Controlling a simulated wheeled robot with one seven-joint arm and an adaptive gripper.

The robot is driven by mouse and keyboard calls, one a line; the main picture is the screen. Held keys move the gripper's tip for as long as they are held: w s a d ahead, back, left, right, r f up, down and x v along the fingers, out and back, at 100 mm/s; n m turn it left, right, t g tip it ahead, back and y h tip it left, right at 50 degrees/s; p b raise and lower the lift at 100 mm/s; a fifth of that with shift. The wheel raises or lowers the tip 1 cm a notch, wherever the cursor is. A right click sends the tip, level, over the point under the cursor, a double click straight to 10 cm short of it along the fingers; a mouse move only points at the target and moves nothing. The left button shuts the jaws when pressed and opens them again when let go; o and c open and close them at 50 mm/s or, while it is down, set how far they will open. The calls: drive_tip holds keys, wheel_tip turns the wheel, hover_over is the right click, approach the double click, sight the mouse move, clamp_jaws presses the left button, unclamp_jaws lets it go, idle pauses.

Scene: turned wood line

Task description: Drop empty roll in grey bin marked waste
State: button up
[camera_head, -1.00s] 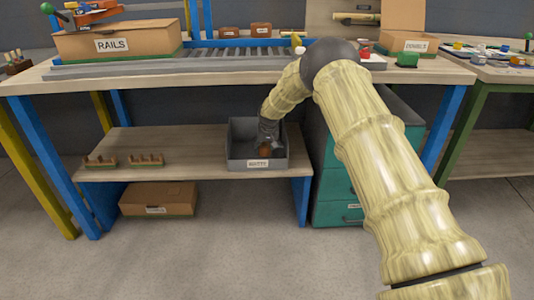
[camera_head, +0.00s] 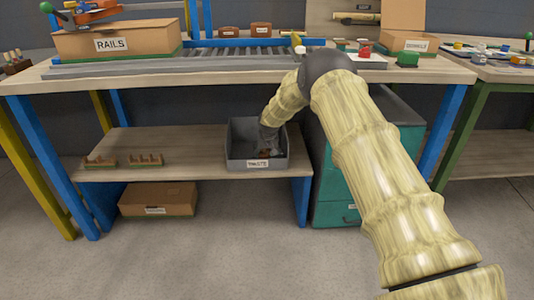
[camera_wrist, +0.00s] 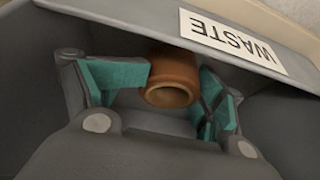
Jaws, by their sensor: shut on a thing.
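The grey bin (camera_head: 236,140) stands on the lower shelf of the bench, with a white WASTE label on its front wall; the bin wall and upside-down label also show in the wrist view (camera_wrist: 222,53). My gripper (camera_head: 266,149) is down inside the bin near its front wall. In the wrist view, the brown, hollow empty roll (camera_wrist: 173,75) sits between the two teal-padded fingers of my gripper (camera_wrist: 180,88), close to the label wall. The gripper is shut on it. In the head view the roll is mostly hidden by the hand and wall.
The bench top (camera_head: 210,80) lies above the bin, with my arm reaching under its front edge. A teal drawer cabinet (camera_head: 335,180) stands right of the bin. Wooden peg racks (camera_head: 145,160) sit on the shelf to the left. A cardboard box (camera_head: 158,198) is below.

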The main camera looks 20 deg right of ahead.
drive_tip(key=o, duration=1)
drive_tip(key=shift+o, duration=0.2)
drive_tip(key=shift+r, duration=0.1)
